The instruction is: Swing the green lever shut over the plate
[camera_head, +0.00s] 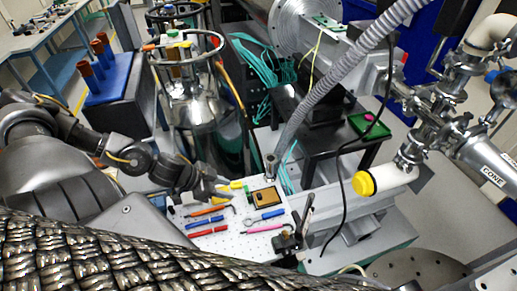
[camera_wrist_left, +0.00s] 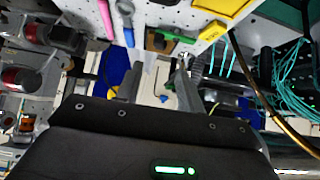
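The green lever (camera_wrist_left: 174,37) shows in the left wrist view as a short green bar beside a brown plate (camera_wrist_left: 154,42). In the head view the brown-gold plate (camera_head: 268,198) lies on a white perforated board (camera_head: 232,244), with a thin green piece, probably the lever (camera_head: 247,191), at its left edge. My left gripper (camera_head: 226,192) reaches in from the left, just left of the plate. In the left wrist view its two fingers (camera_wrist_left: 160,72) stand apart with nothing between them, pointing toward the lever and plate. Whether they touch the lever I cannot tell. My right gripper is not in view.
Orange, blue, red and pink tools (camera_head: 208,231) lie on the board's front. A grey corrugated hose (camera_head: 325,83) rises behind the plate. A dark clamp-like stand (camera_head: 290,240) is at the board's right. A steel vessel (camera_head: 197,105) stands behind my left arm.

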